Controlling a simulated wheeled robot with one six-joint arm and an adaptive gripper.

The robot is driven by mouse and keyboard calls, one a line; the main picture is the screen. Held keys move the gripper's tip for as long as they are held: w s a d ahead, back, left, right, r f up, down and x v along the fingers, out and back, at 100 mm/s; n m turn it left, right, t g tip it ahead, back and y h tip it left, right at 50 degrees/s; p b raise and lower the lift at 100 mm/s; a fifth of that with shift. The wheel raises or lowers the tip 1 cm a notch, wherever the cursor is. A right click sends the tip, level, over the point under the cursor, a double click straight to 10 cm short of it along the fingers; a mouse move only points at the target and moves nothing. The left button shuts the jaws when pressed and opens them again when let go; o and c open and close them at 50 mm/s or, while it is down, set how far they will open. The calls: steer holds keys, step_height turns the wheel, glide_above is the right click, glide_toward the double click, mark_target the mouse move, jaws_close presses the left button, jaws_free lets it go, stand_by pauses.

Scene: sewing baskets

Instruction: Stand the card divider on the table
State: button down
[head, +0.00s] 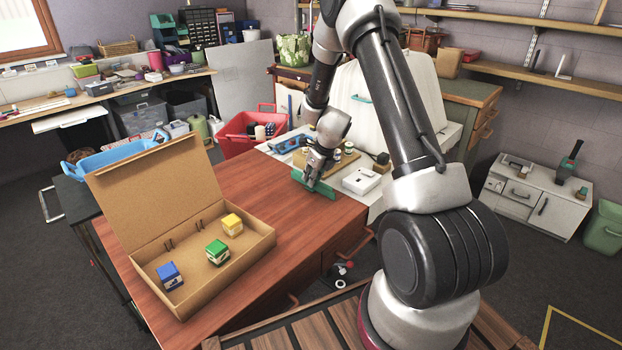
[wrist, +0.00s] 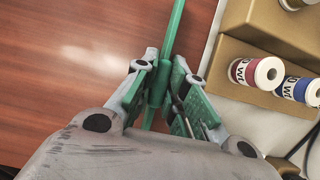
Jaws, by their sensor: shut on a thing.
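The card divider (head: 326,202) is a thin green panel over the far right part of the reddish wooden table (head: 262,181). My gripper (head: 314,182) is shut on it from above. In the wrist view the divider (wrist: 174,35) shows edge-on as a narrow green strip between the fingers of my gripper (wrist: 160,78), running up the picture. It looks upright, on its edge. I cannot tell whether its lower edge touches the table. The gripper hides part of it.
An open cardboard box (head: 258,252) at the table's front left holds blue, green and yellow blocks. Cardboard holders with thread spools (wrist: 257,72) stand close right of my gripper. A white box (head: 361,181) is nearby. The table's middle is clear.

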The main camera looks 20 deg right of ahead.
steer(key=shift+f, duration=0.2)
steer(key=c, duration=1.5)
jaws_free()
steer(key=shift+o, duration=0.2)
steer(key=s+a+r+n, duration=0.1)
steer(key=s+r+n, duration=0.6)
steer(key=r, duration=0.6)
steer(key=s+a+r+n, duration=0.1)
steer(key=s+r+n, duration=0.6)
steer(key=r, duration=0.6)
steer(key=s+r+n, duration=0.3)
steer(key=s+n, duration=0.5)
steer(key=s, duration=0.4)
steer(key=s+r+n+h, duration=0.1)
steer(key=s+r+n, duration=0.3)
steer(key=s+n, duration=0.5)
steer(key=s, duration=0.3)
steer(key=shift+d+n+h, duration=0.25)
steer(key=shift+n+h, duration=0.05)
steer(key=shift+r, duration=0.1)
